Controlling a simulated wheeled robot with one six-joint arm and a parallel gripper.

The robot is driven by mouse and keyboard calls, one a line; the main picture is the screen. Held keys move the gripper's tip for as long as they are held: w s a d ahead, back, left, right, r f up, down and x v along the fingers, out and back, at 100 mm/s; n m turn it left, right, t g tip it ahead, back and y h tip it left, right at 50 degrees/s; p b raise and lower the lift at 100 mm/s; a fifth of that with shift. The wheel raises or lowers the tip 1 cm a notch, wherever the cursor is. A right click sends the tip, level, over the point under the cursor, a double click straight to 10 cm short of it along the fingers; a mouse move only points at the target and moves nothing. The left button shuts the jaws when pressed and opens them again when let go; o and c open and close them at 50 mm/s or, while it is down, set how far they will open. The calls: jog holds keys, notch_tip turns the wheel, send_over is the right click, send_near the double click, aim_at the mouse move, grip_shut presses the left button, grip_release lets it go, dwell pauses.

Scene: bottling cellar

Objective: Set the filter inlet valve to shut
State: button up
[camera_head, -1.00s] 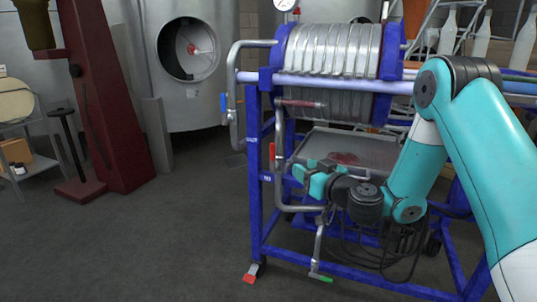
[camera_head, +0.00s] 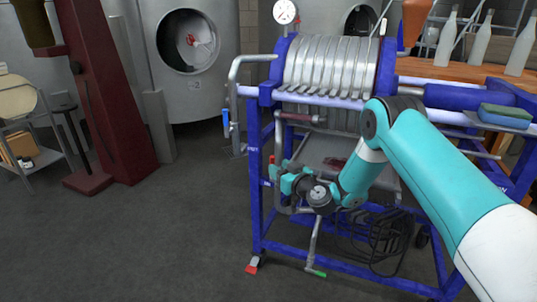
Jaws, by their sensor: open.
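The plate filter (camera_head: 332,65) stands in a blue frame. Pipes on its left side carry lever handles: a blue one (camera_head: 226,120) pointing down, a small red one (camera_head: 271,159) on the frame's left post, and a green-tipped one (camera_head: 316,273) low down, slanting. The small labels on the post are too small to read, so I cannot tell which handle is the inlet's. My gripper (camera_head: 274,173) is open, just below the red handle and level with the pipe there. Its fingers hide part of that pipe. I cannot tell whether they touch the handle.
A drip tray (camera_head: 322,150) sits under the plates. Coiled hose (camera_head: 375,232) hangs low in the frame. A sponge (camera_head: 505,112) lies on a shelf at right, with bottles (camera_head: 480,40) behind. A dark red column (camera_head: 105,95) stands at left. The floor in front is clear.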

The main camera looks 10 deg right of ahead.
jog(key=x, duration=0.6)
jog(key=shift+w, duration=0.3)
grip_shut()
